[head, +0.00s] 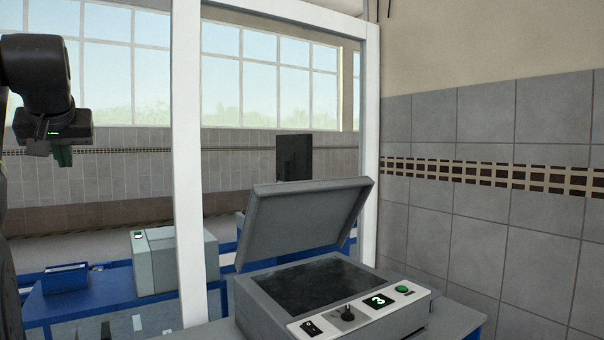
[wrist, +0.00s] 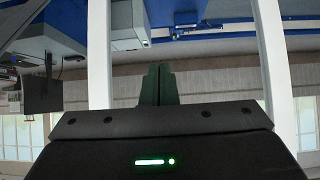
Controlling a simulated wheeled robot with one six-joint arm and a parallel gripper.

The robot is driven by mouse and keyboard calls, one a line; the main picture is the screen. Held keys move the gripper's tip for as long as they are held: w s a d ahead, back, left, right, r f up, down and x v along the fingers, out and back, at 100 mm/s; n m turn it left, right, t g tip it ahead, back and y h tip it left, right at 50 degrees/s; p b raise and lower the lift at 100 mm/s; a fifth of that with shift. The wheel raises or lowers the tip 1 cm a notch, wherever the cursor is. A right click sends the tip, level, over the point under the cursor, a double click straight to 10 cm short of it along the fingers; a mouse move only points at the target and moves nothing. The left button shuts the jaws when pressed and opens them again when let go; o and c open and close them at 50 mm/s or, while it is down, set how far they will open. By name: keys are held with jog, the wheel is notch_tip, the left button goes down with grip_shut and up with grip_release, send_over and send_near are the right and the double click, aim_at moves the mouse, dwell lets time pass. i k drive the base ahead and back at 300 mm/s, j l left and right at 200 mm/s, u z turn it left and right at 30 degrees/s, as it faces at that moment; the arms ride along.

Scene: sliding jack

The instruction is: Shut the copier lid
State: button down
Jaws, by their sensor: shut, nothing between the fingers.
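The copier (head: 335,295) stands at the lower right of the head view, with a dark glass top and a front panel with a knob, a green display and a green button. Its grey lid (head: 304,220) is raised, tilted up and back from the glass. My gripper (head: 62,156) is at the upper left, well apart from the copier and higher than its lid. In the wrist view my gripper (wrist: 158,72) has its fingers together and holds nothing. Part of the grey lid seems to show at the upper left of the wrist view, but I cannot tell for sure.
A white post (head: 187,160) stands between my gripper and the copier. A grey box-shaped machine (head: 172,262) and a blue tray (head: 65,279) are on the blue table at left. A dark monitor (head: 294,157) is behind the lid. A tiled wall (head: 480,180) closes the right side.

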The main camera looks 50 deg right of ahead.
aim_at(281, 218)
jog(key=l, duration=1.2)
jog(key=k+l, duration=0.1)
jog(key=l, duration=1.05)
